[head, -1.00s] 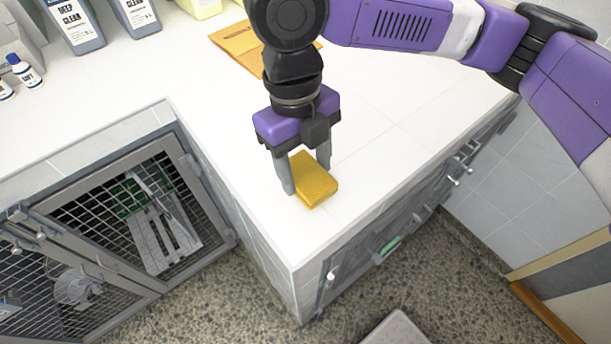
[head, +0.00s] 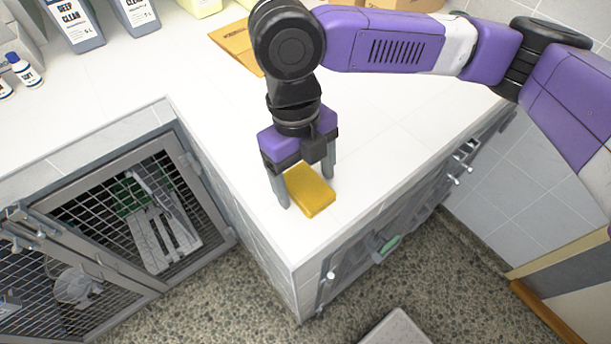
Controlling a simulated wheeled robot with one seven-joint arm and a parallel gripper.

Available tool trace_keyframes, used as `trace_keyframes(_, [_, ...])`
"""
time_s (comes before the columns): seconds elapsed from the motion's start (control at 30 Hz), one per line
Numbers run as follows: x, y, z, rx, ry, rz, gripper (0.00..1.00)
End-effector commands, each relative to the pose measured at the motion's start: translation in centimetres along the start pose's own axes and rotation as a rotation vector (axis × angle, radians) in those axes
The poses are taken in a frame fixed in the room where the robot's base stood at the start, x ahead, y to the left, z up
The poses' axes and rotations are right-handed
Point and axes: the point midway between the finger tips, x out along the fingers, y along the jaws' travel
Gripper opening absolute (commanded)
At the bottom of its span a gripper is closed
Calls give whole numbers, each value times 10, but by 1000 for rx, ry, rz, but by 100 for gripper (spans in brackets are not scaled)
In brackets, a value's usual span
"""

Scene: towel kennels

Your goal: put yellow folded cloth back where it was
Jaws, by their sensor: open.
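The yellow folded cloth (head: 311,191) lies flat on the white worktop, close to its front corner. My gripper (head: 304,192) points down over it with its jaws open. One grey finger is at the cloth's left side and the other is by its far right side. I cannot tell whether the fingers touch the cloth. The cloth's rear end is partly hidden behind my gripper.
The white worktop (head: 400,150) is clear around the cloth. A brown envelope (head: 235,42) lies behind my gripper. Blue-grey bottles (head: 75,22) and a small white bottle (head: 22,68) stand at the left. Mesh-doored kennels (head: 150,215) are below the worktop edge.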

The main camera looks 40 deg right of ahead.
Motion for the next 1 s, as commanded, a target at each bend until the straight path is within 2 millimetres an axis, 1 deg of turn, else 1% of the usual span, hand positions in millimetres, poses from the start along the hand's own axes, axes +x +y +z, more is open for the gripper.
trace_keyframes(0.13, [-3, 0, 0, 0, -1, -1, 77])
trace_keyframes(0.27, [-13, 0, 0, 0, -2, -1, 77])
trace_keyframes(0.37, [-30, 0, 0, 0, -3, 0, 77])
trace_keyframes(0.6, [-80, 0, 0, -1, -3, 0, 77])
trace_keyframes(0.7, [-98, 0, 0, 0, -3, -1, 77])
trace_keyframes(0.83, [-114, 0, 0, 0, -1, -1, 77])
trace_keyframes(1.0, [-123, 0, 0, 0, 0, 0, 77])
